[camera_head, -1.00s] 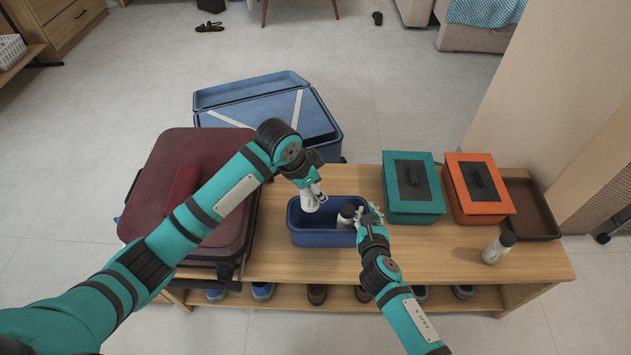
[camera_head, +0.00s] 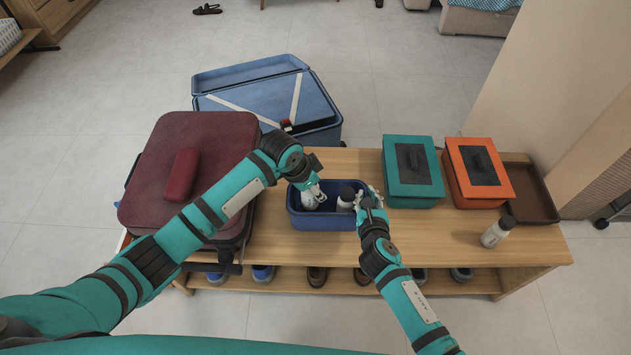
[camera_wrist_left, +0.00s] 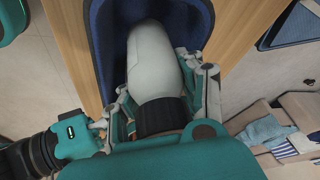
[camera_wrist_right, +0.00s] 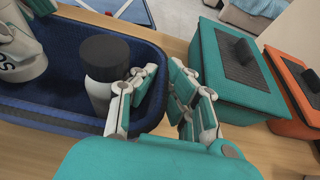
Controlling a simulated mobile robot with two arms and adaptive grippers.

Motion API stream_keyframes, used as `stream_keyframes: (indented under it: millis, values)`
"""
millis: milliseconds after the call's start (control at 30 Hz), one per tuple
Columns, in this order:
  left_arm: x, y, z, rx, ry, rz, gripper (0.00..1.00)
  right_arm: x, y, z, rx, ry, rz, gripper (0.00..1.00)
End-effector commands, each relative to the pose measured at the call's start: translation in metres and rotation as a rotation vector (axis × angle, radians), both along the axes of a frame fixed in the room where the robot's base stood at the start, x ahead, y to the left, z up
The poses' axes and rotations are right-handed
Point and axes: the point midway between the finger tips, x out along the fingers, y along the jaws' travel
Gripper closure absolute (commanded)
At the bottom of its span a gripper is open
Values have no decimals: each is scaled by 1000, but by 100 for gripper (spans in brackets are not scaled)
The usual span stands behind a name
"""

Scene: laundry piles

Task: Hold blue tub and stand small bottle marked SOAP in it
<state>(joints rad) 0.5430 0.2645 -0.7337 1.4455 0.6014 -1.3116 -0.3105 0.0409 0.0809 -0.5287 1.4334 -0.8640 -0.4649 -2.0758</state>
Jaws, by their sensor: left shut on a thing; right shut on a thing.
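The blue tub (camera_head: 325,222) stands on the wooden bench. My right gripper (camera_head: 368,198) is shut on the tub's right wall, one finger inside and one outside, as the right wrist view (camera_wrist_right: 160,88) shows. My left gripper (camera_head: 316,190) is shut on a white bottle with a black cap (camera_wrist_left: 155,60). That bottle (camera_head: 309,202) is down in the left part of the tub, cap up; whether its base touches the floor I cannot tell. In the right wrist view its label (camera_wrist_right: 10,66) shows "SO", the rest cut off. Another dark-capped white bottle (camera_wrist_right: 98,90) stands at the tub's right end.
A third dark-capped bottle (camera_head: 497,232) stands on the bench at right. A teal lidded box (camera_head: 398,200), an orange lidded box (camera_head: 455,187) and a brown tray (camera_head: 540,205) stand behind it. A maroon suitcase (camera_head: 220,140) lies left of the tub. Shoes (camera_head: 317,276) sit below.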

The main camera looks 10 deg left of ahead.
Motion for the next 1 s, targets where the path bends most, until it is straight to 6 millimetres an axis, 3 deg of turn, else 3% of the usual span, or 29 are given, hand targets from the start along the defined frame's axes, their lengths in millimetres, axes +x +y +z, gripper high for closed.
stream_keyframes:
  millis: [600, 1000]
  values:
    - [-1, 0, -44, 1, 3, -1, 100, 0, 0, -1, -4, 0, 2, 100]
    - [0, 0, -59, 0, -1, 0, 100, 0, 0, -1, -4, 1, 2, 100]
